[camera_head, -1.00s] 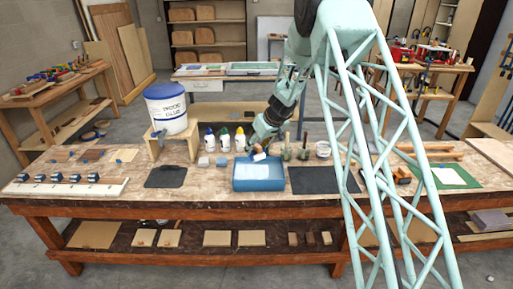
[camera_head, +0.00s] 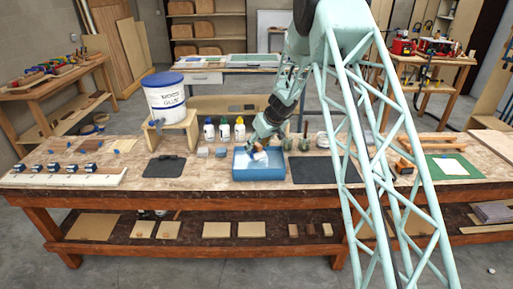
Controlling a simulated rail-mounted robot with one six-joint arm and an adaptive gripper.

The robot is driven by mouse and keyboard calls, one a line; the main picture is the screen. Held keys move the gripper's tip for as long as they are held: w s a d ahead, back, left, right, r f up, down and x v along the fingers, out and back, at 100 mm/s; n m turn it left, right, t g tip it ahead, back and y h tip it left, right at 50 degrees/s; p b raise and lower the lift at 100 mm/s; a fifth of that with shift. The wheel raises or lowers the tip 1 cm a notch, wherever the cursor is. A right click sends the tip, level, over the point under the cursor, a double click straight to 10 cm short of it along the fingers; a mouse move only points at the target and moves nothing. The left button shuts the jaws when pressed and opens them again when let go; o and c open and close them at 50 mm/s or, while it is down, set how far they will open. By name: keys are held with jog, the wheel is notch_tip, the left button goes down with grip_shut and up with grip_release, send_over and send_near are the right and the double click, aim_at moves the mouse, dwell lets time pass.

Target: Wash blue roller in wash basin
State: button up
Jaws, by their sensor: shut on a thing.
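The wash basin (camera_head: 258,176) is a blue rectangular tray on the workbench, left of my arm's lattice column. My gripper (camera_head: 256,147) reaches down over the basin's back part and is shut on the blue roller (camera_head: 260,157). The roller's pale cylinder shows below the fingers, within the basin's outline. The roller's handle is mostly hidden by my gripper. I cannot tell whether the roller touches the basin's floor or any water.
Several bottles (camera_head: 224,129) stand behind the basin to the left. Jars with brushes (camera_head: 304,143) stand to its right. Dark mats lie on both sides (camera_head: 165,167) (camera_head: 316,170). A glue bucket (camera_head: 165,97) sits on a wooden stand.

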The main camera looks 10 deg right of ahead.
aim_at(263, 151)
jog(key=shift+f+b, duration=1.95)
jog(key=shift+b, duration=0.25)
jog(key=shift+d, duration=0.15)
jog(key=shift+s+d+b, duration=0.25)
jog(key=shift+d+b, duration=0.8)
jog(key=shift+d, duration=0.25)
jog(key=shift+a, duration=0.15)
jog(key=shift+w+a+b, duration=0.15)
jog(key=shift+a, duration=0.8)
jog(key=shift+w+a+b, duration=0.2)
jog(key=shift+a, duration=0.7)
jog(key=shift+w+a+b, duration=0.15)
jog(key=shift+a, duration=0.8)
jog(key=shift+d, duration=0.1)
